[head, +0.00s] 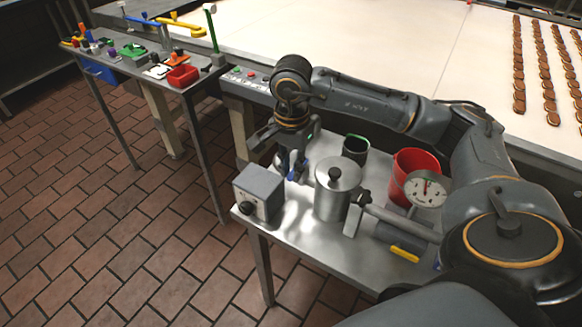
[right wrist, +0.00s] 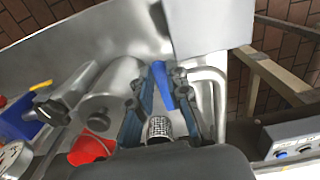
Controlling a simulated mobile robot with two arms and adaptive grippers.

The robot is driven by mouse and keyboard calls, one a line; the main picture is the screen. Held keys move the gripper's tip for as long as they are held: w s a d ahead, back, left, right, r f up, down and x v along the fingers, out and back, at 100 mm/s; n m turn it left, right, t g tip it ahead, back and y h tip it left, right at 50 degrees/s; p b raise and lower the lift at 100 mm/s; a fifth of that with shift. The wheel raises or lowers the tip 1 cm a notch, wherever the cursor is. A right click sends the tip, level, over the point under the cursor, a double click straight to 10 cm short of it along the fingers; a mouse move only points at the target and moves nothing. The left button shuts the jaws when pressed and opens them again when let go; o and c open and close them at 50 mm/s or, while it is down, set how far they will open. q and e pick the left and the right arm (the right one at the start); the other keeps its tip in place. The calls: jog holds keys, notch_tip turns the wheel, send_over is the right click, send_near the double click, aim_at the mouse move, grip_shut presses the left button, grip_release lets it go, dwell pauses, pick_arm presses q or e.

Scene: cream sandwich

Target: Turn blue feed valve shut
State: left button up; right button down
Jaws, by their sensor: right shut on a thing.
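The blue valve handle (head: 293,174) shows at my right gripper (head: 287,166), low over the steel table between the grey box and the metal canister. In the right wrist view the bright blue lever (right wrist: 162,84) lies between the two fingers of my right gripper (right wrist: 165,92), which are shut on it. A pale bent pipe (right wrist: 210,76) runs beside the right finger in that view. The valve body is mostly hidden by the gripper. My left gripper is not in view.
A grey box (head: 259,188) with a black knob, a lidded metal canister (head: 335,200), a dark green-rimmed cup (head: 354,157), a red bucket (head: 405,167) and a dial gauge (head: 425,190) crowd the steel table. A pale conveyor (head: 400,40) carrying biscuits lies behind.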

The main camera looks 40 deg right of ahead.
jog(key=c, duration=1.3)
grip_release()
jog(key=shift+r, duration=0.1)
notch_tip(320, 180, up, 12)
jog(key=shift+f, duration=0.1)
jog(key=shift+s, duration=0.15)
